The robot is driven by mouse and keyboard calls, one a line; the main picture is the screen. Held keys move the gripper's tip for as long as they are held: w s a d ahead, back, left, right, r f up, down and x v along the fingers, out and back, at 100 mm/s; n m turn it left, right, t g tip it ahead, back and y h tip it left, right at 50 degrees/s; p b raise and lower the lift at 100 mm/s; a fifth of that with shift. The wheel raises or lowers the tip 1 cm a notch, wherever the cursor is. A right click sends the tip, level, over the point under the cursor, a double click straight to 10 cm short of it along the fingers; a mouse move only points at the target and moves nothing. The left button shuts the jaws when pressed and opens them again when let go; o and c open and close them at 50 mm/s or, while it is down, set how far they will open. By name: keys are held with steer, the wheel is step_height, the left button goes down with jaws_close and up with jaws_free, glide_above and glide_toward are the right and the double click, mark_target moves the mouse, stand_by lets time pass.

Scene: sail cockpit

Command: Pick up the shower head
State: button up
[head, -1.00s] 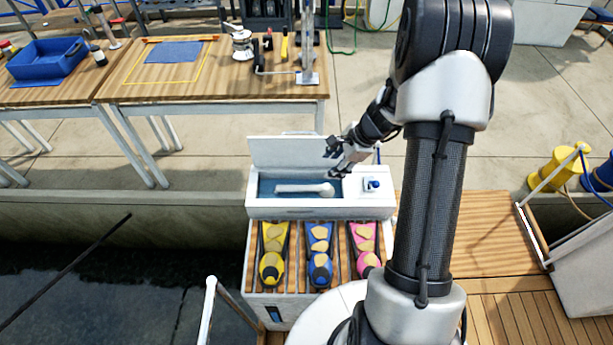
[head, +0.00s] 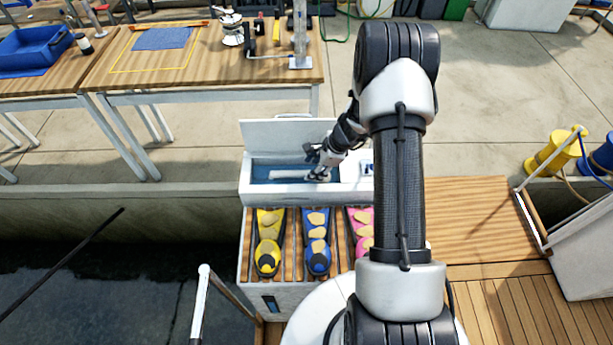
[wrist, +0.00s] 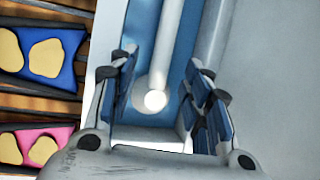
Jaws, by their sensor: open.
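The white shower head (head: 288,175) lies in a blue-lined recess of a white box (head: 248,200) whose lid stands open. In the wrist view its handle (wrist: 172,45) runs up the picture and its round end (wrist: 154,100) lies between my fingers. My gripper (head: 318,168) is open at the right end of the recess, over the round end. In the wrist view the blue-padded fingers (wrist: 160,100) stand apart on either side of it, with a gap on both sides. In the head view my gripper hides part of the round end.
Yellow, blue and pink fins (head: 318,240) lie on a slatted seat in front of the box. The box's raised lid (head: 285,132) stands behind the recess. A wooden workbench (head: 200,80) with tools stands at the back left. Open water is at the lower left.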

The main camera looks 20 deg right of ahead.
mark_target(307, 172)
steer(key=b+x, duration=0.1)
steer(key=x, duration=0.4)
steer(key=shift+w+a+b, duration=0.1)
steer(key=shift+b, duration=0.3)
steer(key=shift+r, duration=0.1)
jaws_close()
